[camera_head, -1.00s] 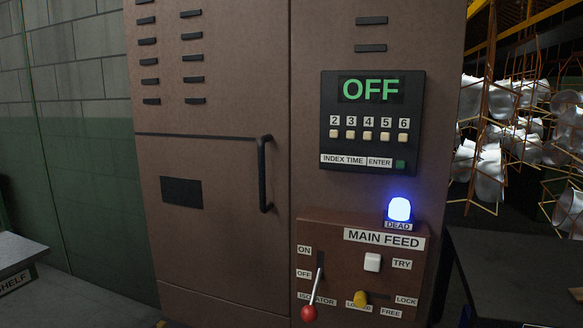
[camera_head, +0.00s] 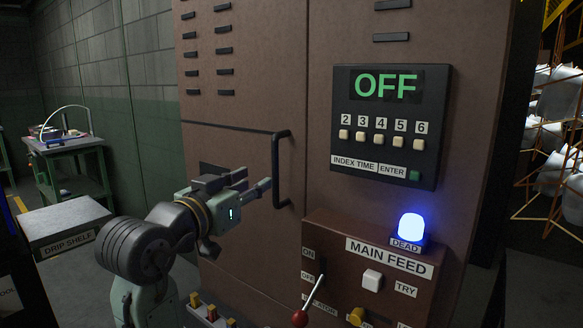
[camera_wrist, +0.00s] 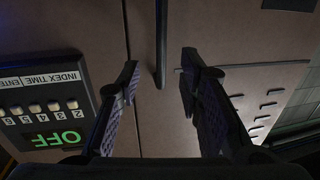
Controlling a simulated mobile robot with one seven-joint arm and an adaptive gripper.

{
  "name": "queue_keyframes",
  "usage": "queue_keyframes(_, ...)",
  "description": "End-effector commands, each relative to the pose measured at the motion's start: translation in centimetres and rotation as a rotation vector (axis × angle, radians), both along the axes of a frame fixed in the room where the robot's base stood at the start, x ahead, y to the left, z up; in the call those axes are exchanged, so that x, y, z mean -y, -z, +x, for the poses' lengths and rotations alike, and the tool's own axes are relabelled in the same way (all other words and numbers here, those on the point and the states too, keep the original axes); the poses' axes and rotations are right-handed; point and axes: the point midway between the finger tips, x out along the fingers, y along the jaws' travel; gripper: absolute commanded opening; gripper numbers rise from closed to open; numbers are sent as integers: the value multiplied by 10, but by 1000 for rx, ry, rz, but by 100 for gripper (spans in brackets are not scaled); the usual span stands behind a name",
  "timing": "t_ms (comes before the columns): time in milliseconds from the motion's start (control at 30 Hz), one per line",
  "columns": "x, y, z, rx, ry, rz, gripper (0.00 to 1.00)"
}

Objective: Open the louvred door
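The louvred door (camera_head: 230,105) is a brown cabinet panel with rows of black slots, and it looks shut. Its black vertical bar handle (camera_head: 281,170) is on the right side of the door. My gripper (camera_head: 256,181) is just left of the handle in the head view, pointing towards it. In the wrist view, which is upside down, my gripper (camera_wrist: 160,70) is open, with its two fingers apart. The handle (camera_wrist: 161,45) shows in line with the gap between them, at or just beyond the fingertips. I see no contact.
Right of the door are a black panel (camera_head: 388,125) reading OFF and a MAIN FEED box (camera_head: 340,258) with a red-knobbed lever (camera_head: 300,318) and a lit blue DEAD lamp (camera_head: 411,229). A drip shelf (camera_head: 65,222) and green table (camera_head: 65,145) stand left.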

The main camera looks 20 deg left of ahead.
Motion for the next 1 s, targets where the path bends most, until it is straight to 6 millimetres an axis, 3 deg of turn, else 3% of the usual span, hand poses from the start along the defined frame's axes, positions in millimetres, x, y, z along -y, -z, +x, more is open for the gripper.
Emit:
queue_keyframes(500,13,-2,86,0,0,-2,33)
queue_keyframes(700,16,0,100,2,0,0,33)
queue_keyframes(1000,16,0,101,2,-1,0,32)
